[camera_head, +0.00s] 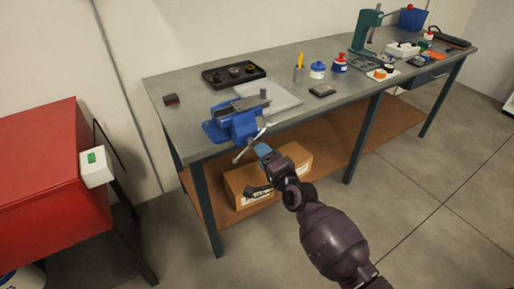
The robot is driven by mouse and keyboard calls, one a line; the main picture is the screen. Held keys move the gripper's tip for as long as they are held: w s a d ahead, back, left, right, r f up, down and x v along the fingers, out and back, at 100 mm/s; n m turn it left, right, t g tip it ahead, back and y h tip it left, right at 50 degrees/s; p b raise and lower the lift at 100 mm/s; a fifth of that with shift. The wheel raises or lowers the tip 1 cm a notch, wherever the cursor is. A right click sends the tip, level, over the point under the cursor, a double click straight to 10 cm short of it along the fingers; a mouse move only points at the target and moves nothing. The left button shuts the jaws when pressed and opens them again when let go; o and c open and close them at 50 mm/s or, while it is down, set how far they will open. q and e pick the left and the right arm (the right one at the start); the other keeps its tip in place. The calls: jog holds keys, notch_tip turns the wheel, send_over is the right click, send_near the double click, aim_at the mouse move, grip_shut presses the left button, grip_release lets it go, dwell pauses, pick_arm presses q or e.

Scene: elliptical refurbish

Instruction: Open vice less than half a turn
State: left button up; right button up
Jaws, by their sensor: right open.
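A blue bench vice (236,121) is fixed at the front left edge of the grey workbench (190,125). Its metal handle (249,146) hangs at a slant below the front of the vice. My right gripper (256,170) is open, just below and to the right of the handle. I cannot tell whether it touches the handle; no part of the handle clearly shows between the fingers. My left gripper is not in view.
A cardboard box (299,156) sits on the brown lower shelf behind my right gripper. A black tray (233,73) and a grey tray (285,95) lie near the vice. A red cabinet (45,175) stands at the left. The floor at the right is clear.

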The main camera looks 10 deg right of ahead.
jog(key=shift+v, duration=2.3)
